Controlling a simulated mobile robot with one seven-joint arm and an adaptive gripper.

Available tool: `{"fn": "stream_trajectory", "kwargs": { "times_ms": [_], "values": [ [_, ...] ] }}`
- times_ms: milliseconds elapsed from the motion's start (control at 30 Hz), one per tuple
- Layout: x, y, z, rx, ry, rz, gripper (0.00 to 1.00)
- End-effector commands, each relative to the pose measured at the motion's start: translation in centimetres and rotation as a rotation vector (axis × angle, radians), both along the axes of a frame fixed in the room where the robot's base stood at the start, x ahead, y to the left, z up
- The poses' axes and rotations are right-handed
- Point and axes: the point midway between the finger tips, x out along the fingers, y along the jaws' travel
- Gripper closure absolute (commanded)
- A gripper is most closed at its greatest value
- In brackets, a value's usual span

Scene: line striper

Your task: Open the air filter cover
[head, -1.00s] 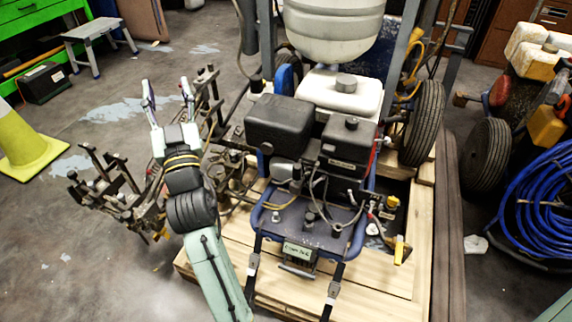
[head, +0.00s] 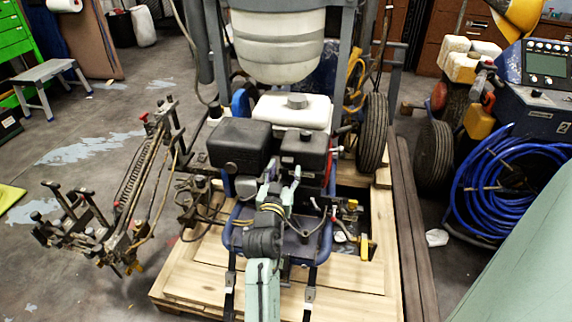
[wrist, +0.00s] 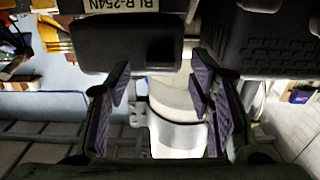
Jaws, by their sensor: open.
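The engine carries two black boxes. The smaller right one (head: 305,147), with a knob on top, appears to be the air filter cover; it looks closed. In the wrist view this box (wrist: 122,45), with an upside-down label, is at upper left. The larger left box (head: 239,143) shows in the wrist view as a grooved black housing (wrist: 265,40) at upper right. My gripper (head: 284,170) is just in front of the engine, near the gap between the boxes. In the wrist view its purple-padded fingers (wrist: 163,95) are spread, with nothing held between them.
A white fuel tank (head: 292,112) stands behind the boxes, under a large pale container (head: 277,45). The blue frame (head: 275,243) and wooden pallet (head: 350,281) lie below my arm. A coiled blue hose (head: 500,190) is at right.

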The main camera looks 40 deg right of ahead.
Motion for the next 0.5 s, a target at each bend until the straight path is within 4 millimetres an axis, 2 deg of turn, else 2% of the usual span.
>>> {"fn": "stream_trajectory", "kwargs": {
  "times_ms": [200, 500],
  "values": [
    [1.9, -2.2, 0.0, -0.001, -0.001, 0.001, 0.52],
    [2.3, -2.6, 0.0, 0.001, -0.001, 0.002, 0.52]
  ]
}}
